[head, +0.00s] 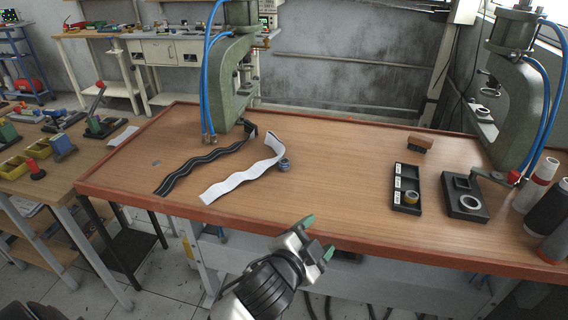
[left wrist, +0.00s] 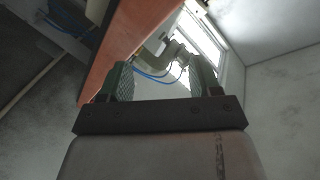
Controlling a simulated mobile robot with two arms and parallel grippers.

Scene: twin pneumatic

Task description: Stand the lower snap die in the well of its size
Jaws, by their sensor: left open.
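A small grey round piece (head: 285,165), which looks like a snap die, stands on the wooden table beside the end of a white strip. My left gripper (head: 317,237) is open and empty at the table's front edge, apart from these things. Its two green-padded fingers also show in the left wrist view (left wrist: 161,85), with nothing between them. My right gripper is not in view.
A brown-topped brush (head: 419,143) lies behind. Green presses (head: 232,85) stand at the back left and right (head: 519,100). The table's middle is clear.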

